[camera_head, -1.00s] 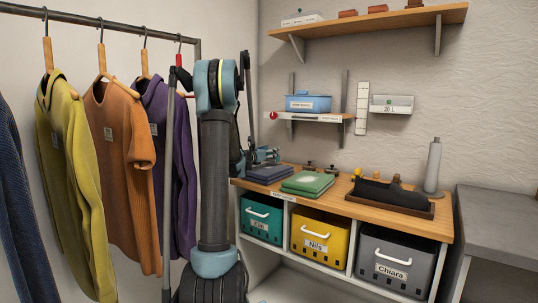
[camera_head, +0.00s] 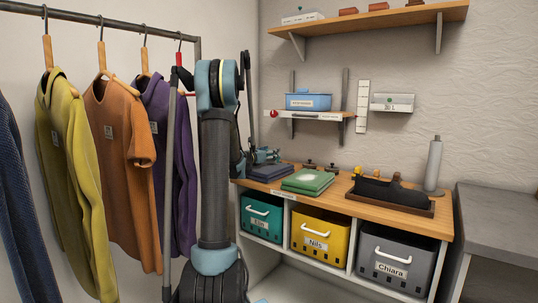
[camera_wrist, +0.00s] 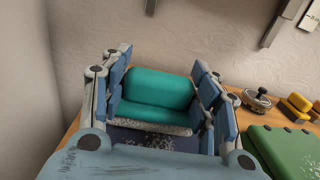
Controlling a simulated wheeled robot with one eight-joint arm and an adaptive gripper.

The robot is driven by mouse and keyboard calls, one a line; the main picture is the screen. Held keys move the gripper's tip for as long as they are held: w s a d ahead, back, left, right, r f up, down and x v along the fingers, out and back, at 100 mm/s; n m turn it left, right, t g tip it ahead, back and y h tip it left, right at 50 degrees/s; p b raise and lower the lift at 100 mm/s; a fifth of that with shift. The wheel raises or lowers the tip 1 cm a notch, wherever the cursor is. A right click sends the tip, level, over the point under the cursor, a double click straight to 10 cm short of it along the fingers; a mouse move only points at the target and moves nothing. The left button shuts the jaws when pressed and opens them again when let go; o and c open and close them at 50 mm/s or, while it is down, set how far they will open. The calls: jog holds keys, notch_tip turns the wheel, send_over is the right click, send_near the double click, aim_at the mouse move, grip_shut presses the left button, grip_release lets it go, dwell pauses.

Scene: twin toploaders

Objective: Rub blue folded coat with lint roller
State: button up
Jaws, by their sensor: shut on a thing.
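The blue folded coat (camera_head: 270,172) lies on the wooden counter top, left of the green folded coat (camera_head: 308,181). In the wrist view the blue coat (camera_wrist: 155,138) shows as a dark strip with white specks below the held tool. My gripper (camera_wrist: 160,105) is shut on the lint roller (camera_wrist: 158,88), a teal rounded piece with a pale speckled lower edge. The lint roller is right over the blue coat; I cannot tell if it touches. In the head view my gripper (camera_head: 266,156) is small above the coat, partly hidden behind my arm.
The green coat (camera_wrist: 284,150) lies close on the right, with small knobbed items (camera_wrist: 256,98) behind it. A dark tray (camera_head: 392,195) and a grey bottle (camera_head: 433,165) stand farther right. Bins fill the shelf below. Hanging clothes are at left, and the wall is close behind.

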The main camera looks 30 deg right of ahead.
jog(key=shift+f, duration=0.25)
jog(key=shift+v, duration=2.05)
jog(key=shift+w, duration=0.1)
jog(key=shift+d, duration=0.15)
jog(key=shift+x, duration=1.9)
jog(key=shift+r, duration=2.95)
